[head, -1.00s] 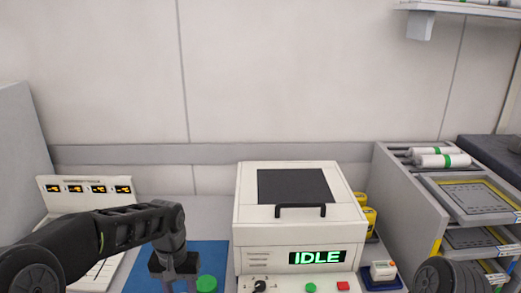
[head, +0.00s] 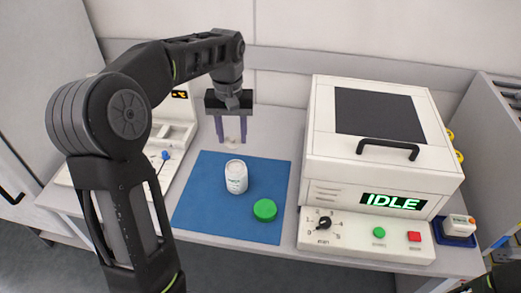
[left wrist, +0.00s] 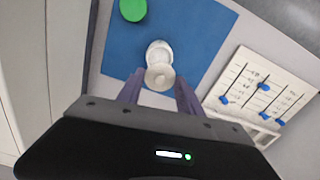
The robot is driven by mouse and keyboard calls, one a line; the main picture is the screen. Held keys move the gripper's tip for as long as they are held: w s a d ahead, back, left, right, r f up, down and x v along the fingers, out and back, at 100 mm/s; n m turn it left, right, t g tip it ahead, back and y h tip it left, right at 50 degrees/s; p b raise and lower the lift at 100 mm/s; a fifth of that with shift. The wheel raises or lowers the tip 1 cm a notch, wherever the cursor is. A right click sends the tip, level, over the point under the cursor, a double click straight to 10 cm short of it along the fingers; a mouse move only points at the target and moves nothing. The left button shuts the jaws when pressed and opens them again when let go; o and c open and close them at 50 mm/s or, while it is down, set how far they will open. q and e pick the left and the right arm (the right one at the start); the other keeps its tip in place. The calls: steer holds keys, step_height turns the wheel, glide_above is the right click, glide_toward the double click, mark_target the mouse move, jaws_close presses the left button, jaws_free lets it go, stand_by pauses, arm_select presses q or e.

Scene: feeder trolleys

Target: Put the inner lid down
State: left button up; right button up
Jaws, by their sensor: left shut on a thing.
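My left gripper (head: 231,138) is shut on the inner lid (head: 231,144), a small pale disc between the fingertips. It holds the lid in the air behind the white jar (head: 236,177). The jar stands upright on the blue mat (head: 205,205). A green lid (head: 265,210) lies on the mat to the right of the jar and nearer me. In the left wrist view the inner lid (left wrist: 159,76) sits between the fingers and overlaps the jar (left wrist: 158,48) in the picture. The green lid (left wrist: 133,9) shows at the top. My right gripper is not in view.
A white machine (head: 330,155) with an "IDLE" display stands right of the mat. A white panel with blue sliders (left wrist: 262,92) stands on the mat's other side. A small device (head: 458,226) sits at the right. The mat's left part and the bench behind it are clear.

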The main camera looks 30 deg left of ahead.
arm_select(q)
steer(key=shift+d+r, duration=0.15)
steer(key=shift+d, duration=0.05)
steer(key=shift+s+d, duration=0.1)
steer(key=shift+s, duration=0.2)
glide_above(236, 169)
steer(key=shift+f, duration=3.15)
steer(key=shift+p, duration=0.3)
step_height(236, 169, down, 4)
steer(key=shift+r, duration=0.15)
